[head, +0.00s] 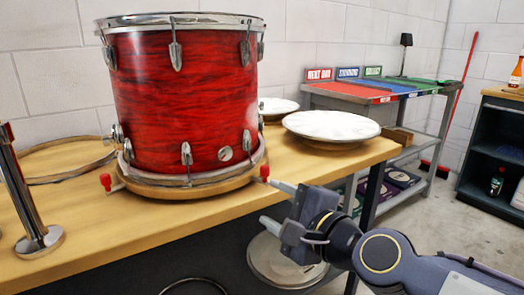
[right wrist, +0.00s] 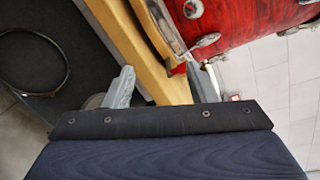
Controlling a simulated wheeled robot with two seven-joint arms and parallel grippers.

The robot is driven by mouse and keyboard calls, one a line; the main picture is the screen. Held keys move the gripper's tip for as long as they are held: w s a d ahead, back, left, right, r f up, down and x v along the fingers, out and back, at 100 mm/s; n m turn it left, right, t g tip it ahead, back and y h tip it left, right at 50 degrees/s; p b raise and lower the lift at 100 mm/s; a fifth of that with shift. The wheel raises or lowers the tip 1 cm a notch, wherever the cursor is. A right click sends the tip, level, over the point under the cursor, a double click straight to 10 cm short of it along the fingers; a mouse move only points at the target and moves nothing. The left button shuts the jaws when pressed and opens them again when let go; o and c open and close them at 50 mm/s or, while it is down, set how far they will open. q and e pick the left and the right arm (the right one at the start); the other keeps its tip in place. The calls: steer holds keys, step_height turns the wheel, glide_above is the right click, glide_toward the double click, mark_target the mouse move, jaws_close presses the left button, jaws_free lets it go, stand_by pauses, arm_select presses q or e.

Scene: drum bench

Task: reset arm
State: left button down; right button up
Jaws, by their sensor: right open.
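My right gripper (head: 274,205) is in front of the bench edge in the head view, below and right of the red drum, with its fingers apart and nothing between them. It also shows in the right wrist view (right wrist: 163,85), where its two grey fingers point toward the bench edge. The red drum (head: 185,100) stands upright on the wooden bench (head: 110,235), with chrome lugs and a red-tipped clamp (head: 264,171) at its lower right. In the head view, one finger is close to this clamp; I cannot tell whether they touch. My left gripper is not in view.
Cymbals (head: 331,126) lie on the bench right of the drum. A hoop (head: 68,160) and a chrome post (head: 28,200) are at left. A round pale drumhead (head: 283,262) is below the bench. A shelf with coloured mats (head: 385,90) stands behind, with open floor at right.

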steer(key=s+d+f+n+g+h, duration=0.65)
steer(key=s+d+f+n, duration=0.75)
steer(key=s+d+f, duration=0.75)
step_height(320, 180, up, 35)
steer(key=w+a+p, duration=0.1)
steer(key=a+p, duration=0.1)
steer(key=p, duration=3.4)
steer(key=shift+w+a+g, duration=0.2)
steer(key=shift+g, duration=0.25)
